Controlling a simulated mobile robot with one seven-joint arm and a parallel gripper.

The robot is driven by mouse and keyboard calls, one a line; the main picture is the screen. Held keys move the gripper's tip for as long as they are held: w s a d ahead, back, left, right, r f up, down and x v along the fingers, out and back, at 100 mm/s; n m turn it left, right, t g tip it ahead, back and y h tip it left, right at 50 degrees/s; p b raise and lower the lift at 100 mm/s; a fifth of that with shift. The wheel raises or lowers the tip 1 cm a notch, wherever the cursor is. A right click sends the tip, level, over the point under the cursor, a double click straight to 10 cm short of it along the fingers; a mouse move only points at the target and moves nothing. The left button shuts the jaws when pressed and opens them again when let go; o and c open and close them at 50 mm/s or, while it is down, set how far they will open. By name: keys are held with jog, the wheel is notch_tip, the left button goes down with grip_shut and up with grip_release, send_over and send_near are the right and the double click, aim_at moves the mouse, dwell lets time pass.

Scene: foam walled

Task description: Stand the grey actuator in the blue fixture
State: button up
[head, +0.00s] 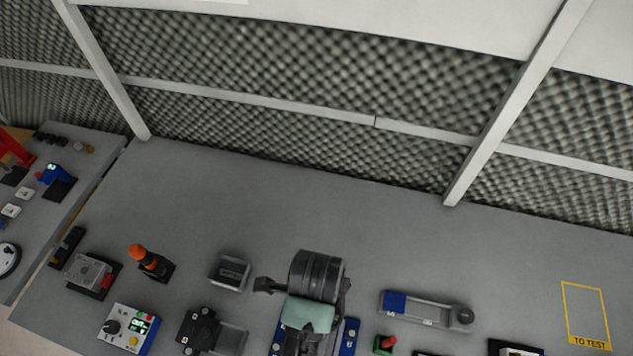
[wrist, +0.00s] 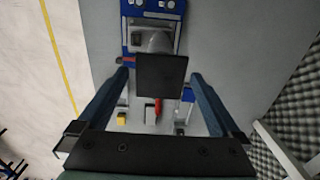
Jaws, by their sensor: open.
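The blue fixture (wrist: 127,35) is at the top of the wrist view; in the head view its blue parts (head: 348,335) show either side of my arm. A dark square block (wrist: 161,77) with a grey rounded part (wrist: 156,42) beyond it appears to be the grey actuator. The dark square lies between my fingers in the wrist view, with gaps at both sides. I cannot tell whether the actuator is seated in the fixture. My gripper (wrist: 160,78) is open. In the head view my arm hides the actuator and the fixture's middle.
A grey box (head: 230,272), an orange-topped joystick (head: 150,262) and a control box (head: 128,328) stand left of my arm. A blue-and-grey bar-shaped item (head: 425,309) lies right. A yellow "TO TEST" outline (head: 587,345) is empty. Foam walls (head: 300,130) stand behind the table.

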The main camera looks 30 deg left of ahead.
notch_tip(320, 180, up, 6)
jog(key=shift+f+p, duration=0.15)
jog(key=shift+p, duration=0.65)
